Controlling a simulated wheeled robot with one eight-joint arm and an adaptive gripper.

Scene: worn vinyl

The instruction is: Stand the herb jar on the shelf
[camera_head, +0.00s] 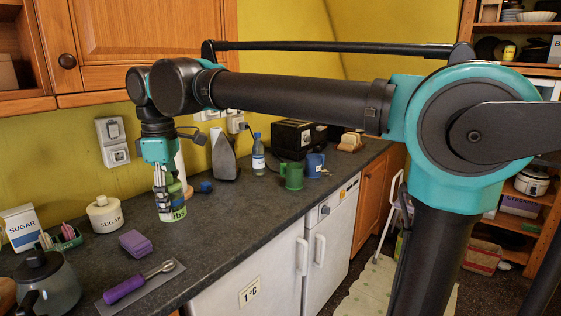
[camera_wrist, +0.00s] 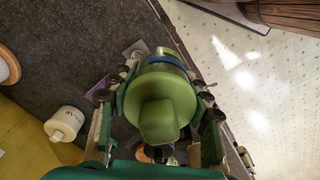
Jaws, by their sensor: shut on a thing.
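The herb jar (camera_head: 174,214) is green with a pale label ending in "rbs". My gripper (camera_head: 168,190) reaches down from above and is shut around the upper part of the jar. In the wrist view the jar's green lid (camera_wrist: 165,108) fills the space between the two fingers. The jar is upright, low over the counter near its front edge; I cannot tell whether its base touches. A wooden shelf unit (camera_head: 537,206) stands at the far right with goods on it. An open wall shelf (camera_head: 25,106) shows at the upper left.
The dark counter (camera_head: 225,222) holds a sugar canister (camera_head: 104,214), purple sponge (camera_head: 135,243), purple-handled tool (camera_head: 138,283), dark pot (camera_head: 45,285), water bottle (camera_head: 258,155), green mug (camera_head: 291,175) and blue mug (camera_head: 315,164). Wall cupboards (camera_head: 140,40) hang above. Open floor lies right of the counter.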

